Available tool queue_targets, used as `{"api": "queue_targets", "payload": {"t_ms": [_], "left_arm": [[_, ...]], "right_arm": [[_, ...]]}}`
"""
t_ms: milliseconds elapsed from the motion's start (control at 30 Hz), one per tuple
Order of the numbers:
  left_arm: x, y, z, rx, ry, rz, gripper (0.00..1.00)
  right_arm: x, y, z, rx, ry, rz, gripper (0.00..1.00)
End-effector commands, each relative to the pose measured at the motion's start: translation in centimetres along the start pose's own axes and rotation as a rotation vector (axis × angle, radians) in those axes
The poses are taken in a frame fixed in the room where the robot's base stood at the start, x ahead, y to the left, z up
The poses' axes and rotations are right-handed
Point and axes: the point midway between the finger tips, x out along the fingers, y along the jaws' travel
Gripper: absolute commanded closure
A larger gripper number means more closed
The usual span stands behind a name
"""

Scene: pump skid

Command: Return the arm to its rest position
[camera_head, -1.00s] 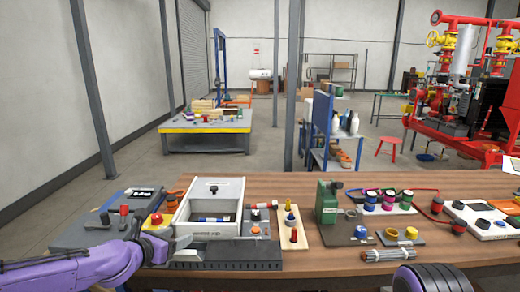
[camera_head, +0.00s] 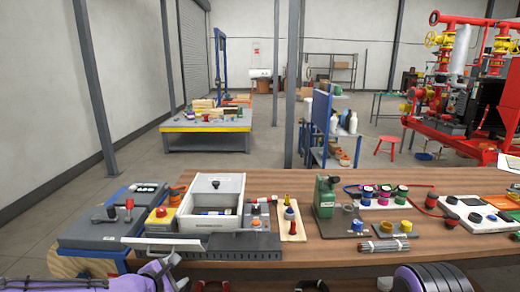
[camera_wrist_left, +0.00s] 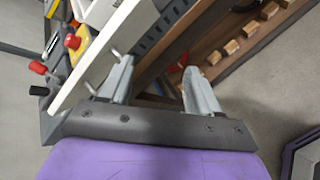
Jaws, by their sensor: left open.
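My left arm (camera_head: 160,281) shows as a purple part at the bottom left of the head view, below the table's front edge. The wrist view shows my left gripper (camera_wrist_left: 157,65) with its two grey fingers spread apart and nothing between them. A pale panel (camera_wrist_left: 108,58) with handle posts is beside the left finger; I cannot tell whether they touch. In the head view this pale panel (camera_head: 150,241) stands at the front left of a light box (camera_head: 232,183).
A yellow-based red button (camera_head: 161,213) and a grey case (camera_head: 92,231) stand left of the box. A dark slotted rail (camera_head: 262,247) lies in front. A green device (camera_head: 325,196) and a bundle of rods (camera_head: 384,246) are to the right. Floor shows beyond the table.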

Motion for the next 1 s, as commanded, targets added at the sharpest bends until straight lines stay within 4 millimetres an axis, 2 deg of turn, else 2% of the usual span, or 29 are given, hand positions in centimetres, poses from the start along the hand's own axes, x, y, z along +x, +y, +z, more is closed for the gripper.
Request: {"api": "queue_targets", "payload": {"t_ms": [33,133,233,300,367,400,433,533,633,733,1000], "left_arm": [[0.1,-2.6,-1.1,0.100,0.040,-0.033,0.38],[-0.4,-8.3,-4.2,0.344,0.126,-0.113,0.38],[-2.4,-15.1,-8.7,0.653,0.217,-0.243,0.38],[-4.9,-19.7,-12.6,0.890,0.269,-0.358,0.38],[-7.7,-22.9,-16.0,1.083,0.302,-0.464,0.38],[-9.8,-24.6,-18.2,1.199,0.316,-0.535,0.38],[-11.3,-25.7,-19.7,1.277,0.324,-0.586,0.38],[-15.8,-28.1,-23.6,1.458,0.332,-0.734,0.38],[-18.6,-29.4,-25.9,1.563,0.319,-0.839,0.38],[-19.3,-30.5,-26.4,1.597,0.300,-0.875,0.38],[-19.3,-30.6,-26.4,1.588,0.300,-0.875,0.38]], "right_arm": [[0.0,0.0,0.0,0.000,0.000,0.000,1.00],[0.0,0.0,0.0,0.000,0.000,0.000,1.00],[0.0,0.0,0.0,0.000,0.000,0.000,1.00],[0.0,0.0,0.0,0.000,0.000,0.000,1.00],[0.0,0.0,0.0,0.000,0.000,0.000,1.00],[0.0,0.0,0.0,0.000,0.000,0.000,1.00],[0.0,0.0,0.0,0.000,0.000,0.000,1.00],[0.0,0.0,0.0,0.000,0.000,0.000,1.00],[0.0,0.0,0.0,0.000,0.000,0.000,1.00],[0.0,0.0,0.0,0.000,0.000,0.000,1.00],[0.0,0.0,0.0,0.000,0.000,0.000,1.00]]}}
